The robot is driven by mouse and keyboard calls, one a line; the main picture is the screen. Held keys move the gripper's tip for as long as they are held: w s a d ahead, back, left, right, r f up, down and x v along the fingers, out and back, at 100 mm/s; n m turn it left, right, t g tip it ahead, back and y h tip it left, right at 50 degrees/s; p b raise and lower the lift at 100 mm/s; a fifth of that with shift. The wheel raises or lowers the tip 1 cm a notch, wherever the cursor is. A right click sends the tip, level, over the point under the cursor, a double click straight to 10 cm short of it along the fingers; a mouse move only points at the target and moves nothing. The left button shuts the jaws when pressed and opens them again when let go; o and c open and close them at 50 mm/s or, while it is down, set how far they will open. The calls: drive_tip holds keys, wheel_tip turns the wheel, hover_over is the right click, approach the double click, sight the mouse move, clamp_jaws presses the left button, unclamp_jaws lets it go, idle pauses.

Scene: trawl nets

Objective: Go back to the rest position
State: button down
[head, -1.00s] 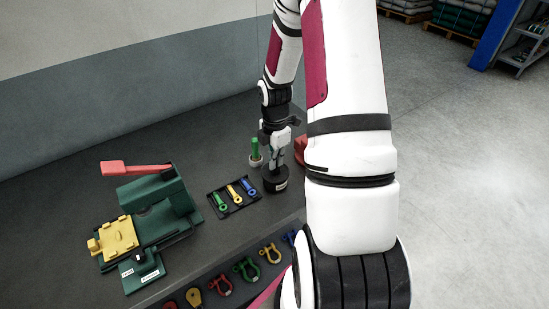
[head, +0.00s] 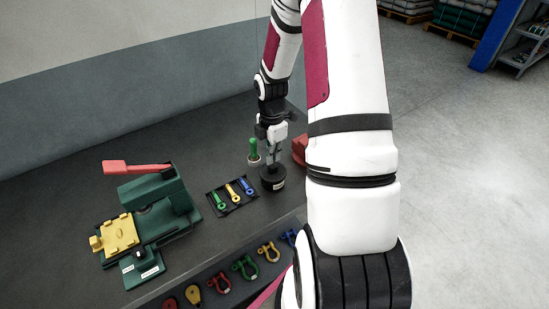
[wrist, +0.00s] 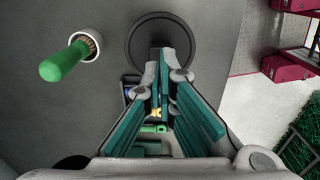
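My gripper (head: 273,153) points down over the bench, just above or at a round black pot with a white label (head: 272,178). In the wrist view the teal-padded fingers (wrist: 164,85) stand apart with a gap between them, and no held object shows. The pot's dark round top (wrist: 190,30) lies beyond the fingertips. Whether the fingertips touch the pot I cannot tell, and the fingers partly hide it.
A green-handled brush (head: 254,150) stands in a holder left of the gripper. A black tray (head: 240,208) holds green, yellow and blue pieces. A green fixture with a red lever (head: 135,168) stands at left. A red object (head: 300,150) sits just right of the gripper.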

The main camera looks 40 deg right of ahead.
drive_tip(key=shift+r+p, duration=1.05)
drive_tip(key=shift+r, duration=1.15)
drive_tip(key=shift+r, duration=0.2)
drive_tip(key=a+r+m+t+h+b, duration=0.15)
drive_tip(key=a+r+m, duration=0.25)
drive_tip(key=a+r, duration=0.4)
drive_tip(key=a+r+m+t+b, duration=0.1)
drive_tip(key=a+r+m+b, duration=0.3)
drive_tip(key=r, duration=0.6)
drive_tip(key=s+a+r+m+t, duration=0.1)
drive_tip(key=s+a+r+m, duration=0.1)
drive_tip(key=s+a, duration=0.3)
drive_tip(key=s+a+r+m+t+y, duration=0.1)
drive_tip(key=s+a+r+m+t, duration=0.1)
drive_tip(key=s+a+m, duration=0.3)
drive_tip(key=shift+s+a+r+m+b, duration=0.35)
drive_tip(key=shift+a+r, duration=0.45)
drive_tip(key=shift+a, duration=0.4)
